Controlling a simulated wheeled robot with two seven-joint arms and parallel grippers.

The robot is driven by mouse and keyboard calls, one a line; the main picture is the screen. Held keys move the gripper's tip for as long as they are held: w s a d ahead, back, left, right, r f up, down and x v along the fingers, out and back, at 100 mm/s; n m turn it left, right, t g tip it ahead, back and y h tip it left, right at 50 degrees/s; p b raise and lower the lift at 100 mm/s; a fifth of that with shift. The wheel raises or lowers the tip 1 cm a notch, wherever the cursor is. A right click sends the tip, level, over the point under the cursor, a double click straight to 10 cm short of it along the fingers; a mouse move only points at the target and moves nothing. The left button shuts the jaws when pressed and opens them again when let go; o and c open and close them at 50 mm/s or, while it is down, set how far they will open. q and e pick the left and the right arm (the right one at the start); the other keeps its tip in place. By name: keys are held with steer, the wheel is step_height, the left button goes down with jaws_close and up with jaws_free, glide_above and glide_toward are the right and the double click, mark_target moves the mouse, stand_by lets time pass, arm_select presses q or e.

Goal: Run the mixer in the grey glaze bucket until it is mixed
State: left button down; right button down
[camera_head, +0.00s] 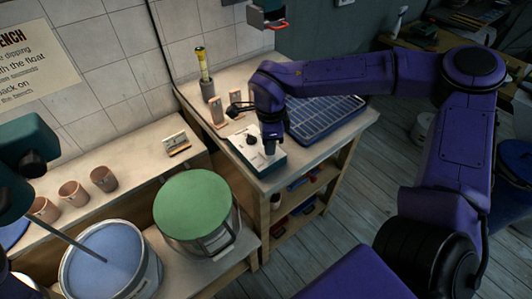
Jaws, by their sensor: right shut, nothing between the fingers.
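A pale grey bucket (148,283) stands at the lower left, cut by the bottom edge, with smooth blue glaze (120,250) in it. A thin metal mixer rod (70,240) slants down into the glaze from a dark teal body (28,145) at the left edge. Whether the rod turns cannot be told. My right gripper (269,147) is shut and empty, pointing down at the white top of a teal box (262,168) on the bench. Whether it touches the box cannot be told. My left gripper is not in view.
A bucket with a green top (195,212) stands beside the grey one. Several clay cups (103,178) line the ledge at left. A blue ribbed tray (325,118) and a grey holder with a yellow tool (205,75) are on the bench (318,150).

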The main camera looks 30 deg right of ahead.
mark_target(270, 157)
steer(key=shift+f+b, duration=0.5)
steer(key=shift+f, duration=0.55)
stand_by(0.4)
steer(key=shift+s+r, duration=0.1)
steer(key=shift+r+p, duration=0.9)
steer(key=shift+p, duration=0.25)
step_height(270, 157, up, 2)
steer(key=shift+r+p, duration=0.15)
steer(key=shift+p, duration=1.05)
step_height(270, 157, up, 3)
steer(key=p, duration=0.3)
